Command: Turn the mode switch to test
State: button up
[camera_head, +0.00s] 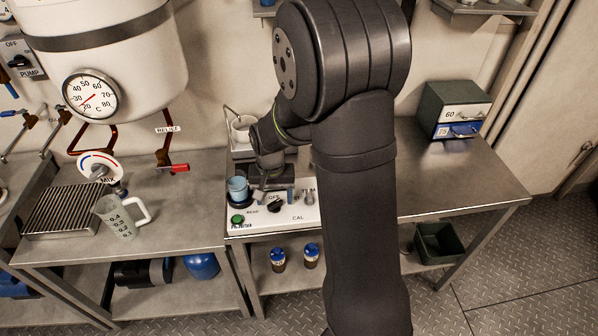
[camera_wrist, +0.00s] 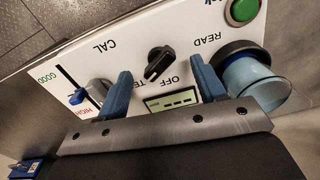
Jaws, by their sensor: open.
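The mode switch is a black knob (camera_wrist: 158,63) on a white instrument panel (camera_wrist: 120,35). It also shows in the head view (camera_head: 274,206). In the wrist view its bar slants, with one end towards the partly hidden "TE..." label and the other away from it; I cannot tell which end is the pointer. "OFF" and "READ" labels are readable near it. My gripper (camera_wrist: 160,68) is open, its two blue fingers apart with the knob between their tips in that view. I cannot tell whether they touch it. One finger covers part of the test label.
The panel carries a green button (camera_wrist: 243,10), a blue translucent cup (camera_wrist: 255,80), a small display (camera_wrist: 172,100) and a blue-tipped slider (camera_wrist: 79,97). A measuring jug (camera_head: 117,217) stands on the left bench. The right bench top is clear before a green box (camera_head: 450,100).

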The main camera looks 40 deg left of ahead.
aim_at(275, 203)
notch_tip(275, 203, up, 16)
jog(key=n, duration=0.9)
notch_tip(275, 203, down, 17)
jog(key=shift+f, duration=0.1)
jog(key=c, duration=1)
jog(key=shift+o, duration=0.3)
jog(key=shift+m, duration=0.9)
jog(key=o, duration=0.9)
jog(key=shift+o, duration=0.2)
